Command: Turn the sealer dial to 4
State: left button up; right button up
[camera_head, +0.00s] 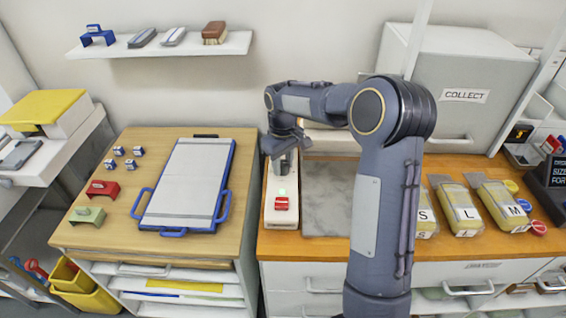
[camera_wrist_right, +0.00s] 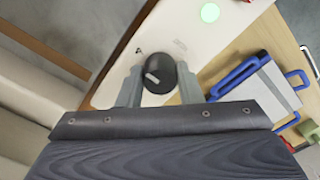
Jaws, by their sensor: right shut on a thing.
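The sealer (camera_head: 281,215) is a long white unit on the wooden counter, with a green light (camera_head: 282,191) and a red part (camera_head: 281,204) toward its front. Its dial (camera_wrist_right: 159,68) is a round black knob with a pale pointer mark, seen in the right wrist view. My right gripper (camera_head: 285,164) is over the far part of the sealer. In the right wrist view its two grey fingers (camera_wrist_right: 159,86) stand on either side of the dial, shut on it. The scale markings are too small to read. The dial is hidden in the head view. My left gripper is not in view.
A grey slab (camera_head: 328,200) lies right of the sealer, partly behind my right arm. A blue-edged board (camera_head: 187,185) lies on the left table. A COLLECT box (camera_head: 465,75) stands behind, and yellow packs (camera_head: 455,207) lie at right.

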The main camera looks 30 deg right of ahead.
aim_at(283, 163)
jog(key=o, duration=1)
notch_tip(283, 163, up, 7)
jog(key=shift+r, duration=0.45)
